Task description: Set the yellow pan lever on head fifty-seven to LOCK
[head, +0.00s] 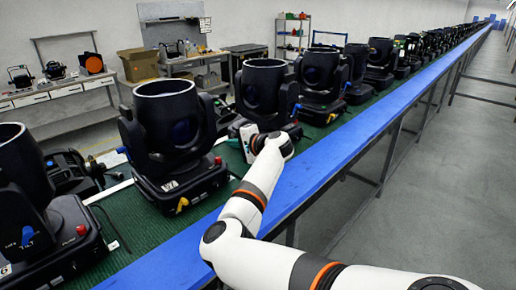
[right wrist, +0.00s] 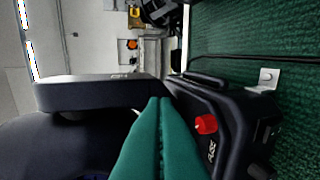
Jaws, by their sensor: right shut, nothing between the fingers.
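Several black moving heads stand in a row on the green belt (head: 120,226). A yellow lever (head: 182,205) shows low on the front of the near middle head (head: 168,125), beside its red knob. No yellow lever shows there. My left gripper is out of view.
A blue rail (head: 330,165) runs along the belt's front edge, with my right arm reaching over it. A nearer head (head: 45,230) with a blue tilt lever stands at the left. Workbenches (head: 60,92) line the back wall.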

